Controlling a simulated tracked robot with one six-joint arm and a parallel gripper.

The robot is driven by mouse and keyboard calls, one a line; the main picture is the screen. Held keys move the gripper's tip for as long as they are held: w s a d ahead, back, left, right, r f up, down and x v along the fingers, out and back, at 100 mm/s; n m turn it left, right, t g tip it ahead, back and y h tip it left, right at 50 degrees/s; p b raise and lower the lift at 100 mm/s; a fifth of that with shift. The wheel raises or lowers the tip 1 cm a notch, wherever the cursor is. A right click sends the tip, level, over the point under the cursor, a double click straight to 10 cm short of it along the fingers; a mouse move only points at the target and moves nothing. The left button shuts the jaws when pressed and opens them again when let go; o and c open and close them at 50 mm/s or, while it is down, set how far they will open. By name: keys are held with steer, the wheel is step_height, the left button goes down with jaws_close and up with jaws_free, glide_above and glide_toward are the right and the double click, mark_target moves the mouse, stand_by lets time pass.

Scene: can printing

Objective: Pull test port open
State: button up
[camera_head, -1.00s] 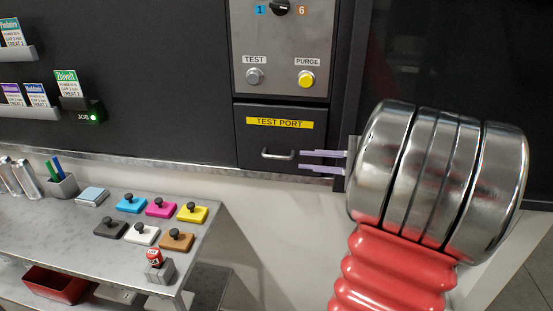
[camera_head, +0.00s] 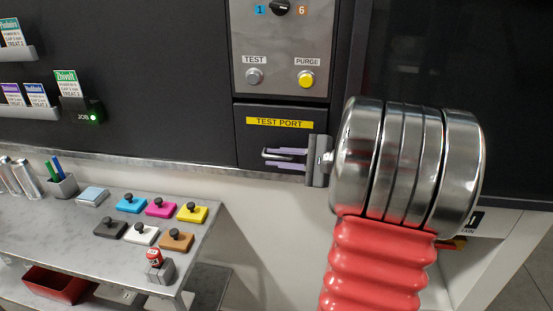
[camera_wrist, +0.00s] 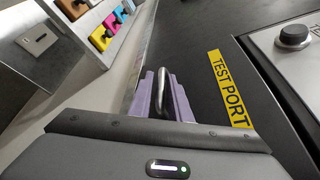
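The test port (camera_head: 252,140) is a dark drawer-like panel with a yellow "TEST PORT" label (camera_head: 280,122). Its front looks flush with the machine, so it appears closed. Its metal bar handle (camera_wrist: 164,88) stands out from the front. My gripper (camera_head: 266,157) has its two pale purple fingers reaching in from the right at the handle. In the wrist view, the fingers of my gripper (camera_wrist: 163,84) lie one on each side of the handle, with gaps showing. The gripper looks open around the bar, not clamped. In the head view the fingers partly hide the handle.
Above the port are the TEST button (camera_head: 254,76), the yellow PURGE button (camera_head: 306,79) and a dial (camera_head: 280,7). A grey table (camera_head: 75,222) with coloured stamp-like blocks stands at lower left. The floor space in front of the port looks clear.

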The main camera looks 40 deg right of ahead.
jaws_close()
stand_by(0.3)
